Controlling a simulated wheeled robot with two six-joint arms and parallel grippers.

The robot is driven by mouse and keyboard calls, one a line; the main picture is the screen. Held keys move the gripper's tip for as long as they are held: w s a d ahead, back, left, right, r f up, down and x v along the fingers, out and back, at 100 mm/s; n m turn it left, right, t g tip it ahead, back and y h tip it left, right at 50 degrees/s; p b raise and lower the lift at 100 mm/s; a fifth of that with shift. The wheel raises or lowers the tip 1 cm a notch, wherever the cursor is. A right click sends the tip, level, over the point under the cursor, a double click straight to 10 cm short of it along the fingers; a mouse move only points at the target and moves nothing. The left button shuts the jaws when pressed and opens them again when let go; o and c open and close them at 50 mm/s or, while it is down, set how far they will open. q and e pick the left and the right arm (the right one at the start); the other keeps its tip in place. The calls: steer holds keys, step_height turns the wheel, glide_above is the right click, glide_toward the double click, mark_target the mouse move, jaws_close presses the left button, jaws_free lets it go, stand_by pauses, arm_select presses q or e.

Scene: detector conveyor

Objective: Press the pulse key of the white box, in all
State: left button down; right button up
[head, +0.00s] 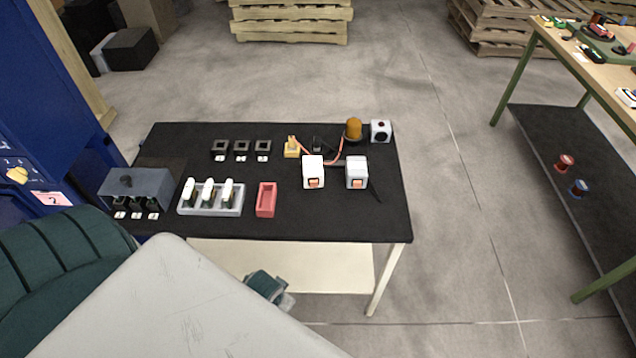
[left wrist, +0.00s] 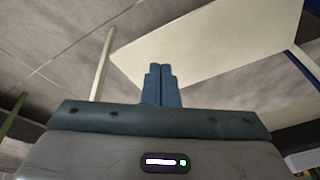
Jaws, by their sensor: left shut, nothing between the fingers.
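Which of these carries the pulse key I cannot tell. My left gripper (left wrist: 160,72) is shut and empty in the left wrist view, its blue fingers in front of the table's cream lower shelf (left wrist: 215,45). My right gripper is not in view.
The black table (head: 330,220) also holds a red tray (head: 266,200), a grey rack (head: 211,205) with white-topped pieces, a grey block (head: 138,184), several dark square sockets (head: 241,150) and an orange dome lamp (head: 353,129). Wires run behind the white boxes. The front right tabletop is clear.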

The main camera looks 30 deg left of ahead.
arm_select(q)
steer(key=w+r+n+y+p, duration=0.1)
steer(key=w+r+n, duration=0.15)
steer(key=r, duration=0.45)
steer(key=w+r+n+y+p, duration=0.1)
steer(key=w+r+n, duration=0.15)
steer(key=r, duration=0.35)
steer(key=w+r+n+y, duration=0.2)
steer(key=w+r+n, duration=0.1)
steer(key=w+n, duration=0.6)
steer(key=w+d+r+n+g+y, duration=0.1)
steer(key=w+r+n+y, duration=0.1)
steer(key=w+n, duration=0.8)
steer(key=shift+w+d+r, duration=0.25)
steer(key=shift+w+r, duration=0.25)
steer(key=shift+w, duration=0.15)
